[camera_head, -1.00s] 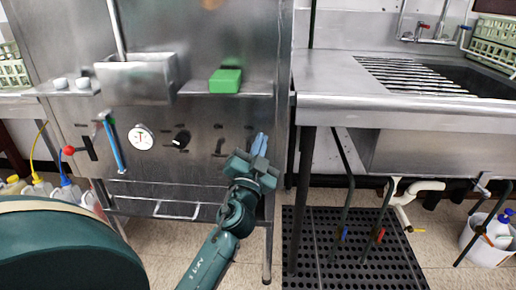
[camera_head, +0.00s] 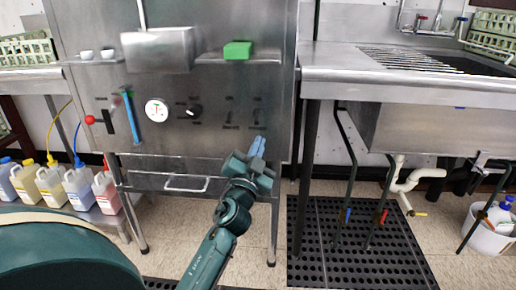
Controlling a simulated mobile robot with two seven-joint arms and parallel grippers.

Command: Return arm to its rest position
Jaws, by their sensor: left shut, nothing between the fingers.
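My left gripper (camera_head: 258,147) is at the centre of the head view, at the end of my teal arm (camera_head: 225,228). Its light blue fingers are together and point up, with nothing between them. It is in front of the lower right part of the steel dish machine (camera_head: 215,110). I cannot tell whether the fingertips touch the panel. My right gripper is not in view.
A green block (camera_head: 237,50) sits on the machine's ledge. A gauge (camera_head: 157,111), a black knob (camera_head: 194,110) and a red-balled lever (camera_head: 90,119) are on its front. A steel sink counter (camera_head: 345,75) stands right, above a black mat (camera_head: 355,245). Several jugs (camera_head: 52,184) stand low at left.

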